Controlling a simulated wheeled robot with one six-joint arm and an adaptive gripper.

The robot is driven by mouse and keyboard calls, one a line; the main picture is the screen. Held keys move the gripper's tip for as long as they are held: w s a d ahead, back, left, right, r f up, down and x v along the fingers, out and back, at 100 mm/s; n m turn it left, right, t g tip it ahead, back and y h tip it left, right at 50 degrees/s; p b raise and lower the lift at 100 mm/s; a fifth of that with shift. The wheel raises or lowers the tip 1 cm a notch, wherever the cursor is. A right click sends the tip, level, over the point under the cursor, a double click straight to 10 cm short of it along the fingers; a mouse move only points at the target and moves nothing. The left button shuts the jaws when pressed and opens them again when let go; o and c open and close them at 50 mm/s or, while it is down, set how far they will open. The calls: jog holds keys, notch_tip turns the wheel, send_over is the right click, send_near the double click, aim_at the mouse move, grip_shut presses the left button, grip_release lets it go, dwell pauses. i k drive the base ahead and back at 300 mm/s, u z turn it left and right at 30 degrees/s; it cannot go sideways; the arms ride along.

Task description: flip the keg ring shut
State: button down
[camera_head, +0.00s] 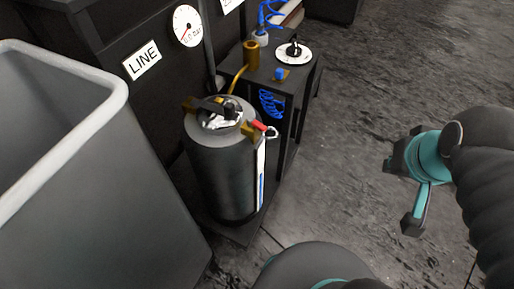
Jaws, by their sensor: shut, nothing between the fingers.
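The keg (222,170) is a dark grey upright cylinder on a low dark base, left of centre. Its top carries a dark handle and brass-coloured fittings. A small pale ring (272,132) sticks out at the right of the keg's top rim, beside a red piece (260,126). It is too small to tell how the ring is hinged or whether it is open or shut. My gripper (404,194), teal and black, is shut and empty at the right, over the floor, well apart from the keg.
A large grey bin (70,170) stands close on the keg's left. Behind are a dark cabinet with a LINE label (142,60) and a gauge (187,26). A small dark table (262,72) bears a round dial and fittings; a blue coil (271,103) hangs below. Floor between keg and gripper is clear.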

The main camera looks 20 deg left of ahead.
aim_at(252, 121)
jog(key=u, duration=1.4)
jog(key=i, duration=0.15)
jog(key=z, duration=0.45)
jog(key=k, duration=0.85)
jog(key=u, duration=0.4)
jog(key=i, duration=0.5)
